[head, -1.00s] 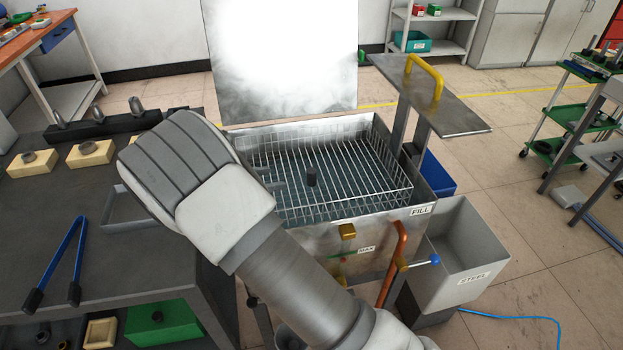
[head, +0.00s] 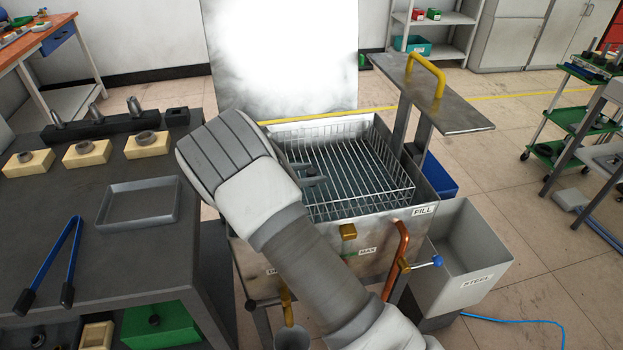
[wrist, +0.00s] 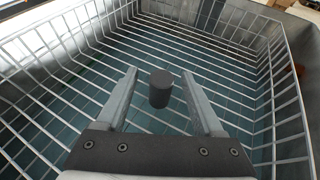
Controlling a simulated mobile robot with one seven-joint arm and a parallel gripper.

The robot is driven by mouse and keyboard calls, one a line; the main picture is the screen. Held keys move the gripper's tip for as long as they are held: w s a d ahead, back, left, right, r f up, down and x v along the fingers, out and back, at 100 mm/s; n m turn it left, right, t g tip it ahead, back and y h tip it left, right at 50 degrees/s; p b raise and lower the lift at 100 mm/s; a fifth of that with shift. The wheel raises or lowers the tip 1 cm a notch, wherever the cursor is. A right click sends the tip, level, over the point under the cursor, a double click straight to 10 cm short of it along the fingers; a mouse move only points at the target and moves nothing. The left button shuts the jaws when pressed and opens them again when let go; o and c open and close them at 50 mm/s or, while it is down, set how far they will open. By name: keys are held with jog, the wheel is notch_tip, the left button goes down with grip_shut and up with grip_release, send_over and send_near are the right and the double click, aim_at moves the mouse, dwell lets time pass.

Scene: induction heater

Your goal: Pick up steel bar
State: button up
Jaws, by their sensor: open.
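The steel bar is a short dark grey cylinder. In the wrist view the steel bar (wrist: 160,90) stands upright in the wire basket (wrist: 90,78), between the two fingers of my gripper (wrist: 160,76). The gripper is open, with a gap visible on each side of the bar. In the head view my gripper (head: 312,176) is inside the basket (head: 395,190), over its wire floor. The bar is mostly hidden there by my fingers.
The basket sits in a metal tank (head: 425,192) with a raised lid plate (head: 445,110) at the right. A workbench at the left holds an empty tray (head: 140,205) and blue-handled tongs (head: 58,265). A grey STEEL bin (head: 480,255) stands at the right.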

jog(key=x, duration=0.3)
jog(key=shift+w+d+f, duration=0.1)
jog(key=shift+d+f, duration=0.05)
jog(key=shift+d, duration=0.05)
grip_shut()
